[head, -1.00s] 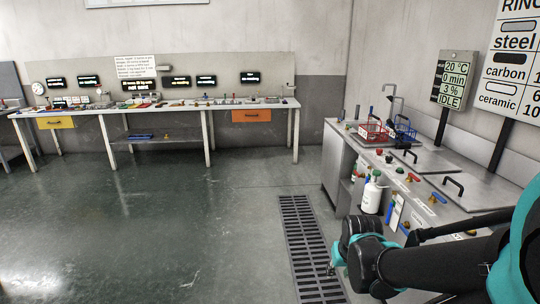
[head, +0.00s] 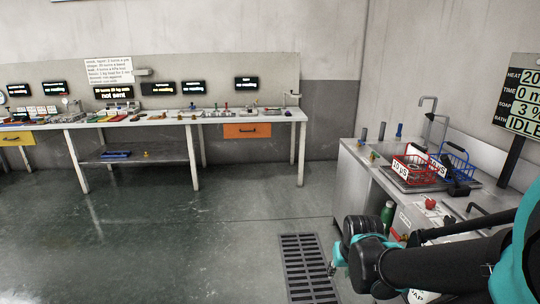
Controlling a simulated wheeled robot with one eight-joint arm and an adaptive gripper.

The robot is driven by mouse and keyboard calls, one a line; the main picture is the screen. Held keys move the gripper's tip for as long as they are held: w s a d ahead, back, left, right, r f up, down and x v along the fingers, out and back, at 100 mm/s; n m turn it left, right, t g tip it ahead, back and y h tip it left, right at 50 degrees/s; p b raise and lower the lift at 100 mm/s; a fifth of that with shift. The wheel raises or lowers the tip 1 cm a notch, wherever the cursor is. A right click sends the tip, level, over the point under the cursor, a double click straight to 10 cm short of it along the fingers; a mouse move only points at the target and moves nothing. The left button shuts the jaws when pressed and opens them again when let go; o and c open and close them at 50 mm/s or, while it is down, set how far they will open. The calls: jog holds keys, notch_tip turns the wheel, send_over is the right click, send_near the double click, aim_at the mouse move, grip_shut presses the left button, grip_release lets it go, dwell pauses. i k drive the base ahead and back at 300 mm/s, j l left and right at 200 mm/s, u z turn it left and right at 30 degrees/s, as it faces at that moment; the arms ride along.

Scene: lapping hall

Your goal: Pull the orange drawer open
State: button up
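The orange drawer (head: 247,131) is under the right end of the long workbench (head: 270,117) by the back wall. It has a dark handle (head: 248,131) on its front and looks shut. My arm comes in from the lower right. My gripper (head: 333,270) is at the near end of the arm, low in the picture, far from the drawer. Its fingers are small and partly hidden behind the wrist, so their opening does not show clearly.
A steel sink counter (head: 372,178) with a red basket (head: 412,170) and a blue basket (head: 455,160) stands at the right, close to my arm. A floor grate (head: 305,265) lies ahead. Open floor (head: 220,230) stretches to the workbench. A yellow drawer (head: 14,139) is at far left.

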aim_at(251, 129)
jog(key=i, duration=1.9)
jog(key=i+l, duration=0.1)
jog(key=i, duration=1.8)
jog(key=i+u, duration=0.25)
jog(key=i, duration=0.2)
